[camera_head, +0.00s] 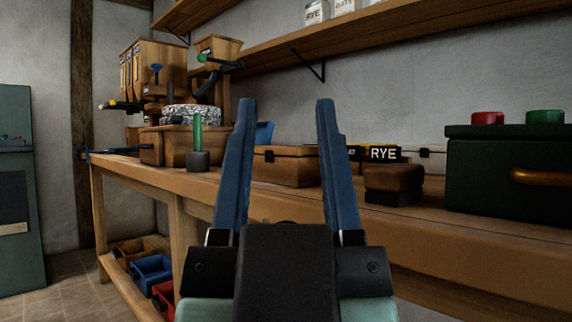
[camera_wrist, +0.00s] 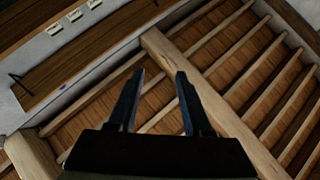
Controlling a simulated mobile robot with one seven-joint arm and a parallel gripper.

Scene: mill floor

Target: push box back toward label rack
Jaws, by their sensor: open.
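My gripper (camera_head: 284,100) is open and empty, with its blue fingers pointing up in front of the bench in the head view. The wrist view shows the same open fingers (camera_wrist: 160,72) against the ceiling. A low brown wooden box (camera_head: 290,169) with a dark latch sits on the bench and shows between the fingers; the fingers hide part of its ends. I see no contact with it. A dark label rack (camera_head: 350,153) with yellow parts and a "RYE" label (camera_head: 384,153) stands to the box's right, partly behind the right finger.
A brown block (camera_head: 394,178) sits in front of the rack. A dark green case (camera_head: 509,177) with red and green knobs is at right. A stone mill (camera_head: 190,114) and a green-handled tool (camera_head: 198,142) are at left. The wooden bench (camera_head: 430,219) has bare front space.

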